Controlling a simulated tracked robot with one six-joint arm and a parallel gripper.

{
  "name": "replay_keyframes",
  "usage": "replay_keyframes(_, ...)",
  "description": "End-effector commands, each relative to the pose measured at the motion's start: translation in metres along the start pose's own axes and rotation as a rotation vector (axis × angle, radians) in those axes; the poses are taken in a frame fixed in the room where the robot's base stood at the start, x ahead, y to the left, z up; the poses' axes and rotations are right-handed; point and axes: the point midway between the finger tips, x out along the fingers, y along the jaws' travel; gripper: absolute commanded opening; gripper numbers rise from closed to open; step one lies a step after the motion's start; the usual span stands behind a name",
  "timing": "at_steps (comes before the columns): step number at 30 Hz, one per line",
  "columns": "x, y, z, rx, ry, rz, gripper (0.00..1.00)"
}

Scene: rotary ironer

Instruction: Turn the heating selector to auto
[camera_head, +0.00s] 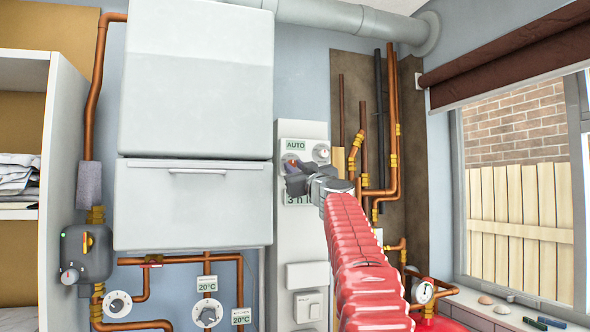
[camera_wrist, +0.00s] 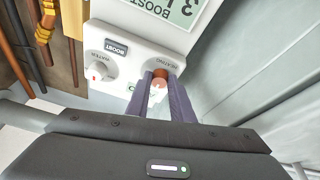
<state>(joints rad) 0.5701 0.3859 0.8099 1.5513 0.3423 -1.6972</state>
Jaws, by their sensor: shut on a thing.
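The control panel (camera_head: 300,130) is a tall white unit beside the boiler, with a green AUTO label (camera_head: 295,145) near its top. The heating selector (camera_wrist: 159,84) is a round knob under the HEATING lettering in the wrist view, where the panel appears upside down. My gripper (camera_head: 291,170) is at the panel face, with its two dark fingers (camera_wrist: 160,92) closed on either side of the selector. The fingers hide much of the knob, so its exact setting cannot be read.
A display (camera_head: 300,199) lies below my gripper in the head view. The white boiler (camera_head: 195,200) is left of the panel; copper pipes (camera_head: 392,130) run to its right.

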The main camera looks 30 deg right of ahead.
Motion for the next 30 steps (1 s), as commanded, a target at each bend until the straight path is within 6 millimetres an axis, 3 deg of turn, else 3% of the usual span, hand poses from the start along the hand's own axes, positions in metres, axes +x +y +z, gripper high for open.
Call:
replay_keyframes(2,0.001,-0.002,0.001,0.000,-0.001,-0.004,0.00)
replay_keyframes(3,0.001,-0.002,0.001,0.000,-0.001,-0.004,0.23)
replay_keyframes(10,0.000,-0.001,0.001,-0.001,0.000,-0.002,0.39)
replay_keyframes(22,-0.002,0.000,0.000,-0.002,0.000,-0.001,0.39)
replay_keyframes(30,-0.017,0.000,-0.001,-0.001,-0.001,-0.003,0.39)
